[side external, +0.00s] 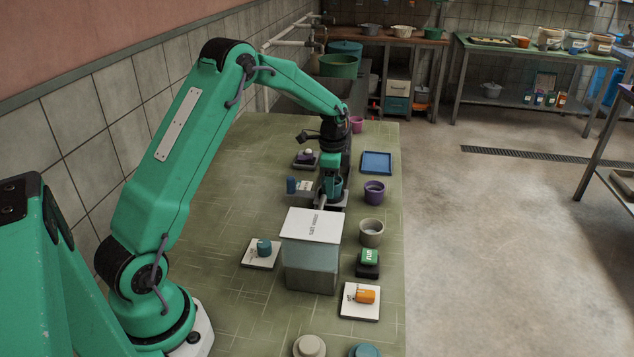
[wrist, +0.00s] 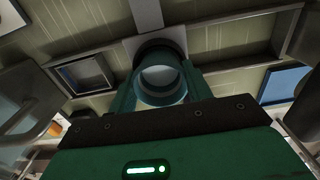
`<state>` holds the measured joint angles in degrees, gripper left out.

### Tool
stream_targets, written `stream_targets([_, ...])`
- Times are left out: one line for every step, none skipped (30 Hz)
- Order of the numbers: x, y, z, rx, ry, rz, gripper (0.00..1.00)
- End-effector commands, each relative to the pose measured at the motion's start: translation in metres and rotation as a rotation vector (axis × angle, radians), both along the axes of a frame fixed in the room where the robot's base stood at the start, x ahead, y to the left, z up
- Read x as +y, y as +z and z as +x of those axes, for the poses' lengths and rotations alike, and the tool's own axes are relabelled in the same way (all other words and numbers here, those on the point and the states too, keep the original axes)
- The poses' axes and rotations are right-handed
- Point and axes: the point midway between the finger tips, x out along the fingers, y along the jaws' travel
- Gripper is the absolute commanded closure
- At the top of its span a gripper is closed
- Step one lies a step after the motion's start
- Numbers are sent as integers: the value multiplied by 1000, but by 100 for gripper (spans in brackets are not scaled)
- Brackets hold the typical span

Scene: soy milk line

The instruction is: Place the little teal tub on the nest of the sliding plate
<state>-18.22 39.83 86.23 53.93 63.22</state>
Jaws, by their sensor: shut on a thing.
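The little teal tub (side external: 338,184) is between the fingers of my gripper (side external: 330,186), behind the white-topped box in the side view. My gripper is shut on it. In the wrist view the tub (wrist: 161,82) shows as a round teal rim with a pale inside, held between both fingers. A grey plate (side external: 341,200), apparently the sliding plate, lies directly below the tub. In the wrist view a dark round ring (wrist: 158,46) shows at the tub's far edge and may be the nest. Whether the tub touches the plate is hard to tell.
The white-topped box (side external: 313,225) stands close in front. A purple cup (side external: 374,192), a grey cup (side external: 371,233) and a blue tray (side external: 376,163) are to the right. The bench (side external: 222,215) is clear farther left.

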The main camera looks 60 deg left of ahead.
Motion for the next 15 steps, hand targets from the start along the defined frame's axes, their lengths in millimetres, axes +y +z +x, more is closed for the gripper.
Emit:
stream_targets([0,0,0,0,0,0,73])
stream_targets([0,0,0,0,0,0,73])
stream_targets([0,-1,0,0,0,0,73])
stream_targets([0,-2,0,0,0,0,73])
stream_targets([0,-2,0,0,0,0,73])
stream_targets([0,-3,0,0,0,0,73])
stream_targets([0,-3,0,0,0,0,49])
stream_targets([0,-3,0,0,0,0,43])
stream_targets([0,-3,0,0,0,0,35])
stream_targets([0,-3,0,0,0,0,29])
stream_targets([0,-3,0,0,0,0,29])
stream_targets([0,-3,0,0,0,0,29])
stream_targets([0,-3,0,0,0,0,29])
stream_targets([0,-3,0,0,0,0,29])
stream_targets([0,-3,0,0,0,0,29])
